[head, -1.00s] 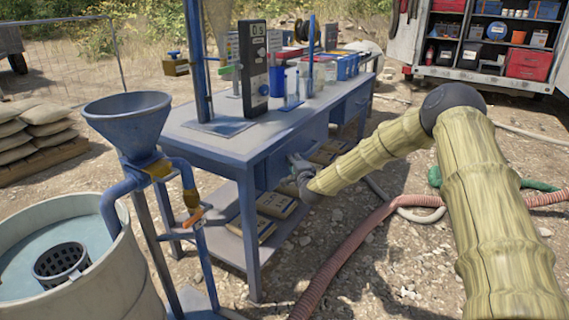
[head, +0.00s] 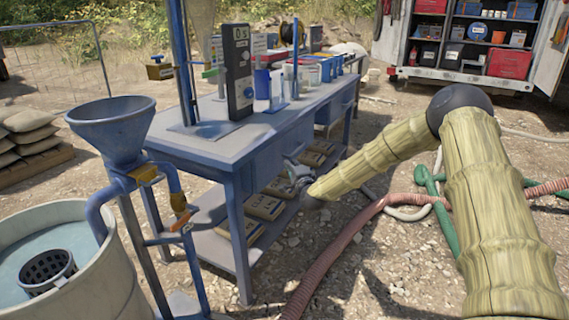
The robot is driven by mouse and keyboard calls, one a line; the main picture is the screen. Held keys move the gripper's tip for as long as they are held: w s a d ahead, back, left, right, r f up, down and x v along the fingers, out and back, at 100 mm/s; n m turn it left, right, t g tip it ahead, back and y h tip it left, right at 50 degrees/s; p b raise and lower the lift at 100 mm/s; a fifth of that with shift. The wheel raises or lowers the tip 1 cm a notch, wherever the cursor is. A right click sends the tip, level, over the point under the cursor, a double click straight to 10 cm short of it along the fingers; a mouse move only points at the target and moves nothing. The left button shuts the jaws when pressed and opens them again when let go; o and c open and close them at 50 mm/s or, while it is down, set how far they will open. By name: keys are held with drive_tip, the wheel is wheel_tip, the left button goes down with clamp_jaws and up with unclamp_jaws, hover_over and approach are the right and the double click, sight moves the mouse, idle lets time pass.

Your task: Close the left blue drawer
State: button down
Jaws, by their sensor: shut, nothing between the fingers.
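The blue workbench (head: 213,147) stands left of centre. Its left blue drawer (head: 268,158) is under the front edge of the top; its front looks flush or nearly flush with the frame, but I cannot tell if a small gap remains. My gripper (head: 291,167) is at the end of my yellowish arm, at the right lower part of that drawer front. It looks shut and empty. I cannot tell whether it touches the drawer. The drawer's handle does not show clearly.
A second blue drawer (head: 342,101) is farther right along the bench. A blue funnel (head: 110,128) and a round tank (head: 75,275) stand at left. A red hose (head: 335,250) and a green hose (head: 437,205) cross the gravel.

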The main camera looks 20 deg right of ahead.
drive_tip(key=s+a, duration=0.1)
drive_tip(key=s, duration=0.7)
drive_tip(key=s+a+f+n+g+y, duration=0.1)
drive_tip(key=s+a+f+n+g, duration=0.15)
drive_tip(key=s+a+f, duration=0.35)
drive_tip(key=s+a+f+n+g+y, duration=0.1)
drive_tip(key=s+a+f+n+g, duration=0.15)
drive_tip(key=s+f, duration=0.45)
drive_tip(key=s+a+f+n+g+y, duration=0.1)
drive_tip(key=s+a+f+n+g, duration=0.15)
drive_tip(key=a+f, duration=0.5)
drive_tip(key=s+a+f+n+g, duration=0.1)
drive_tip(key=s+f+n+g, duration=0.1)
drive_tip(key=s+f, duration=0.5)
drive_tip(key=s+f+n+g, duration=0.2)
drive_tip(key=s+f, duration=0.1)
drive_tip(key=s, duration=0.7)
drive_tip(key=s+a+f+n+g, duration=0.1)
drive_tip(key=s+f+n+g, duration=0.2)
drive_tip(key=s, duration=0.6)
drive_tip(key=s+d+f+n+g+h, duration=0.15)
drive_tip(key=s+n+g, duration=0.25)
drive_tip(key=s, duration=1.5)
wheel_tip(320, 180, up, 21)
drive_tip(key=p, duration=2.3)
drive_tip(key=shift+w+d, duration=0.3)
drive_tip(key=shift+w, duration=0.15)
drive_tip(key=shift+t, duration=0.25)
